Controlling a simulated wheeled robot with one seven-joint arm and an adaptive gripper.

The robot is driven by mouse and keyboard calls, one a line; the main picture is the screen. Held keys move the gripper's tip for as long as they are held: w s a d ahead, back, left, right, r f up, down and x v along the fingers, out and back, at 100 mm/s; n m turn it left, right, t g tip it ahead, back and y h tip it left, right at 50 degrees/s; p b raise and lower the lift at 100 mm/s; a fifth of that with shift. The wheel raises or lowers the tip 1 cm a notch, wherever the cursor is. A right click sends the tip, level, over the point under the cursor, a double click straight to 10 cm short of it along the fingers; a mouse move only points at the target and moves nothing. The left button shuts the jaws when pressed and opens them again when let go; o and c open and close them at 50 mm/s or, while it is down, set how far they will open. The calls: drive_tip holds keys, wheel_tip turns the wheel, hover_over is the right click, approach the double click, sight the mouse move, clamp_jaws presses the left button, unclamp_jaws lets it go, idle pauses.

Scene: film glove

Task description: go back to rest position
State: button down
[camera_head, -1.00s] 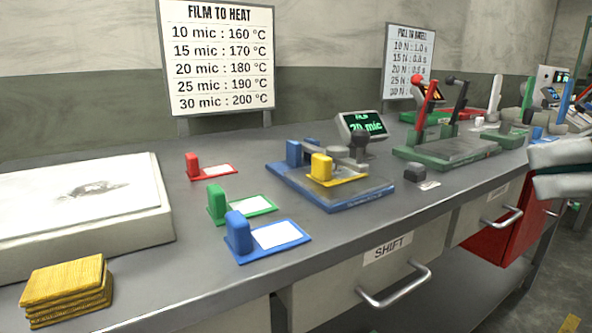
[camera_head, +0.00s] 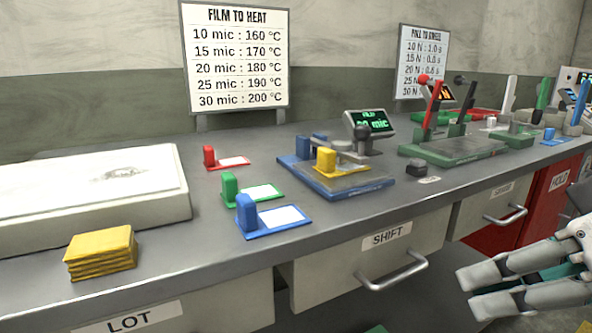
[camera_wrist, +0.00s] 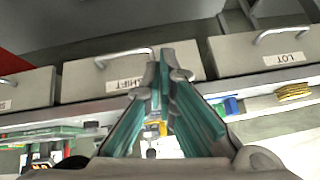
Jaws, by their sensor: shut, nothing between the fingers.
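My gripper (camera_head: 478,290) is at the lower right of the head view, in front of the bench and below its top, beside the drawer fronts. In the wrist view my gripper (camera_wrist: 160,62) has its fingers together at the tips, with nothing between them. The bench's drawers, marked SHIFT (camera_wrist: 125,70) and LOT (camera_wrist: 275,65), show beyond the fingers in the wrist view. No separate object is held.
The bench (camera_head: 330,222) carries a white slab (camera_head: 90,200), yellow pads (camera_head: 100,255), red (camera_head: 230,161), green (camera_head: 255,192) and blue (camera_head: 280,220) tags, and a blue device (camera_head: 345,187). A drawer handle (camera_head: 392,273) juts out left of my gripper. A red cabinet (camera_head: 560,185) stands right.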

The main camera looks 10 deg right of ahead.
drive_tip(key=s+a+f+m+g+h, duration=0.1)
drive_tip(key=s+f+g+h, duration=0.1)
drive_tip(key=s+f+g, duration=0.3)
drive_tip(key=s+a+f+m+g+h, duration=0.1)
drive_tip(key=f+m+g, duration=0.1)
drive_tip(key=f, duration=0.5)
wheel_tip(320, 180, up, 35)
drive_tip(key=t+p, duration=0.4)
drive_tip(key=p, duration=3)
drive_tip(key=shift+w+n, duration=0.15)
drive_tip(key=shift+n, duration=0.25)
